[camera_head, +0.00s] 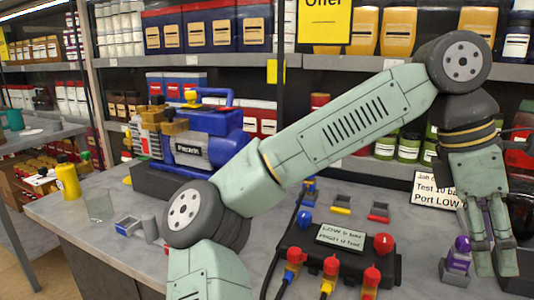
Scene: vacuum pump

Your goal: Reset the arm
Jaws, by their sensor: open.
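My arm reaches up from the bottom middle of the head view and bends across to the right. My gripper (493,243) hangs down at the right edge, with its fingers apart and nothing seen between them. It is beside a small purple-topped part (459,254) on a grey base. The blue vacuum pump (208,137) stands at the left on the counter, partly hidden by my arm. A black manifold block (308,258) with red and blue fittings and a label plate lies in the middle front.
A yellow bottle (67,181) and a clear beaker (98,206) stand on the grey counter (100,240) at left. Small trays (340,205) lie behind the manifold. A job card (432,190) stands near my gripper. Stocked shelves (330,62) run along the back.

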